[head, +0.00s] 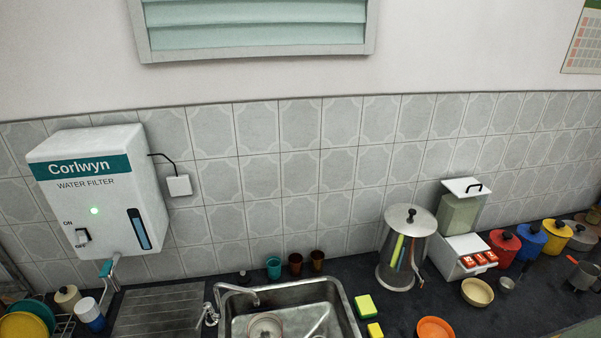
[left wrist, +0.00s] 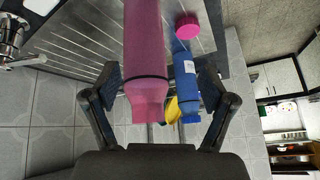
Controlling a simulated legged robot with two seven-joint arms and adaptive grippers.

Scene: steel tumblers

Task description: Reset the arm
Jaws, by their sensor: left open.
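My left gripper (left wrist: 160,78) shows only in the left wrist view. Its two dark fingers are spread wide open. A pink bottle (left wrist: 146,45) lies across the view between the fingers, with a gap on either side. A blue bottle (left wrist: 185,80) with a pink cap-like piece (left wrist: 187,25) near it is close to the right finger. I cannot tell how far away the bottles are. No arm or gripper of mine shows in the head view, and my right gripper is in neither view.
In the head view a steel sink (head: 345,305) is set in the dark counter. A lidded steel container (head: 396,272) and several coloured jars stand to the right. A teal tumbler (head: 273,267) and two brown ones stand behind the sink. A water filter (head: 97,192) hangs on the left.

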